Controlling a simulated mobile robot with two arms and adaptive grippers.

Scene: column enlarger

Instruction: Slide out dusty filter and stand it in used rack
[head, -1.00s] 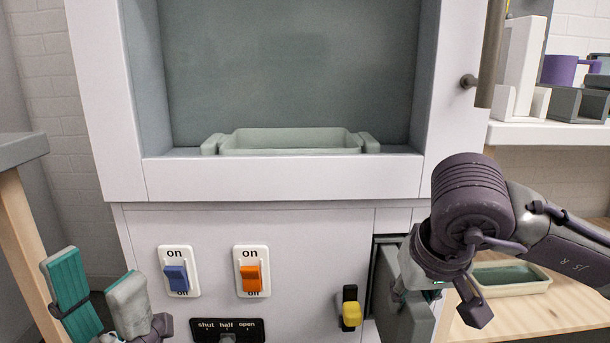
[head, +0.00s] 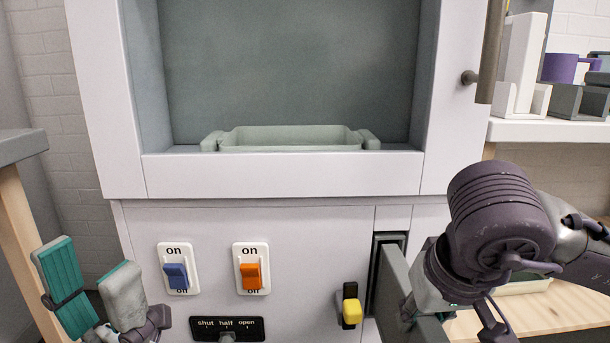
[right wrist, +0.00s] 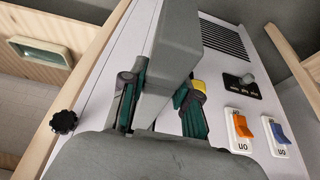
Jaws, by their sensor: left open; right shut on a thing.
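The filter (head: 396,274) is a flat grey panel, partly drawn out of a tall dark slot (head: 386,243) at the lower right of the white cabinet. My right gripper (head: 415,312) is shut on the filter; the arm hides part of the grip. In the right wrist view, the green-padded fingers of my right gripper (right wrist: 162,107) sit on either side of the grey filter (right wrist: 178,45). My left gripper (head: 92,292) is open and empty at the lower left, apart from the cabinet. I cannot make out a used rack for certain.
The cabinet front carries a blue switch (head: 176,275), an orange switch (head: 251,276), a yellow-tipped lever (head: 351,311) and a shut-half-open slider (head: 227,329). A pale tray (head: 290,138) sits in the recess. Grey and white holders (head: 578,102) and a purple mug (head: 560,68) stand on the right shelf.

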